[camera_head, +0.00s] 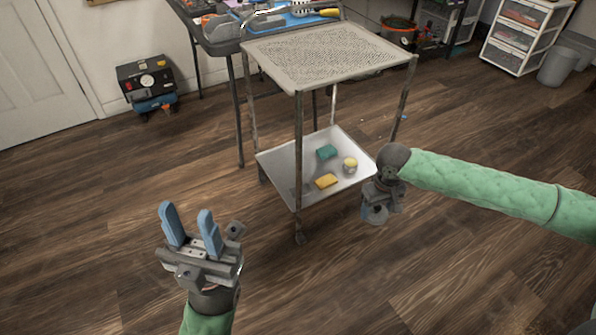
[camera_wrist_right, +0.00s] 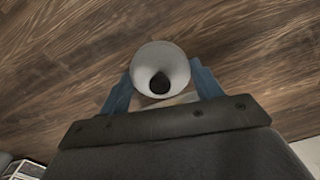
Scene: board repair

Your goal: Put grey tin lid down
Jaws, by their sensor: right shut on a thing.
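In the head view my right gripper (camera_head: 378,208) hangs above the floor, just right of the cart's lower tray, and mostly hides the lid. My left gripper (camera_head: 187,225) is at the lower left of the head view, its two blue fingers apart, with nothing between them.
A metal cart (camera_head: 325,55) has a bare perforated top and a white lower tray (camera_head: 275,158) holding a green block (camera_head: 327,152), a yellow block (camera_head: 327,181) and a small round thing (camera_head: 350,165). A cluttered workbench (camera_head: 222,38) stands behind. Much wooden floor is clear.

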